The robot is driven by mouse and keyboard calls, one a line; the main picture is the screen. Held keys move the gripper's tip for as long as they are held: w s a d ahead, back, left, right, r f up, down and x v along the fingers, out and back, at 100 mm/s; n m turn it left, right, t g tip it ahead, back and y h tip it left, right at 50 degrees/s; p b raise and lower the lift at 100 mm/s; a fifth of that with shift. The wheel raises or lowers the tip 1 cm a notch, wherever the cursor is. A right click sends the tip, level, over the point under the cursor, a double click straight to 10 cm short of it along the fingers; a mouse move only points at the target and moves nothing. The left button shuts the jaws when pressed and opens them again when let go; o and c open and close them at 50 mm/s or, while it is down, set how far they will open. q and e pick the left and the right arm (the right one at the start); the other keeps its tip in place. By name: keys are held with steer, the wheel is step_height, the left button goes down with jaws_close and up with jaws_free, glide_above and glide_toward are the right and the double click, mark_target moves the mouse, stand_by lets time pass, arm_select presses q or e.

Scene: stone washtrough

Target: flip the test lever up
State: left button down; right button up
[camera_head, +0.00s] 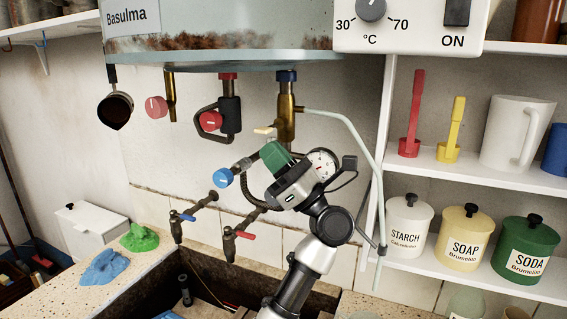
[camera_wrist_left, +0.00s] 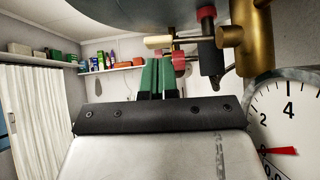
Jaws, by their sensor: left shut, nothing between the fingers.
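The test lever, a small cream-coloured lever (camera_head: 264,130), sticks out to the left from the brass valve (camera_head: 286,118) under the boiler. It also shows in the left wrist view (camera_wrist_left: 158,42), lying roughly level just beyond the fingertips. My left gripper (camera_head: 273,153) is shut and empty, its green fingers just below the lever in the head view. In the left wrist view its green fingertips (camera_wrist_left: 157,64) are side by side under the lever. I cannot tell whether they touch it. My right gripper is not in view.
A round pressure gauge (camera_head: 323,165) sits close to the right of my left gripper. A blue knob (camera_head: 223,178) is to its left, and a red-handled valve (camera_head: 211,120) hangs beyond. The boiler (camera_head: 230,35) is overhead. A pale thin pipe (camera_head: 356,135) curves down at right.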

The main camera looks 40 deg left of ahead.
mark_target(269, 129)
arm_select(q)
steer(key=r+m+t+p, duration=0.1)
steer(key=m+t, duration=0.1)
steer(key=r+m+t+p, duration=0.1)
steer(key=m+t+p, duration=0.1)
steer(key=m+t, duration=0.1)
steer(key=r+m+t+p, duration=0.1)
steer(key=m+t+p, duration=0.1)
steer(key=shift+s+d+r+m, duration=0.15)
steer(key=shift+s+r+m, duration=0.05)
steer(key=shift+r+m, duration=0.2)
steer(key=shift+r+m+t+p, duration=0.3)
steer(key=shift+m+t+p, duration=0.2)
steer(key=shift+m+t, duration=0.55)
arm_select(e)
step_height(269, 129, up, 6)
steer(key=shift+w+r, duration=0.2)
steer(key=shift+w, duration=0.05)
arm_select(q)
steer(key=shift+r, duration=0.2)
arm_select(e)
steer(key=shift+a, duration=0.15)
